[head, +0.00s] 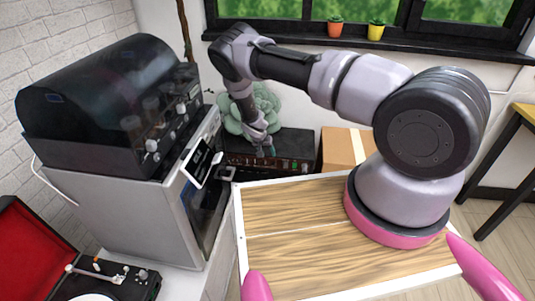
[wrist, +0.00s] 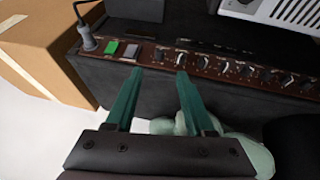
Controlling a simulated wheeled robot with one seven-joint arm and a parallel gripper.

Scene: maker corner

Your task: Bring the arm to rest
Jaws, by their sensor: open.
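My arm reaches out over my wooden tray top in the head view and bends down toward the far side. My gripper (wrist: 158,76) has two green fingers that stand apart with nothing between them. In the wrist view the fingertips are in front of the brown control panel of a black amplifier (wrist: 130,78). I cannot tell whether they touch it. In the head view my gripper (head: 268,152) hangs at the front of the amplifier (head: 292,146), and its fingertips are small there.
A cardboard box (head: 342,146) stands right of the amplifier. A white cabinet with a dark-domed machine (head: 105,100) stands at left. A turntable (head: 105,280) is at lower left. Two potted plants (head: 335,28) sit on the sill.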

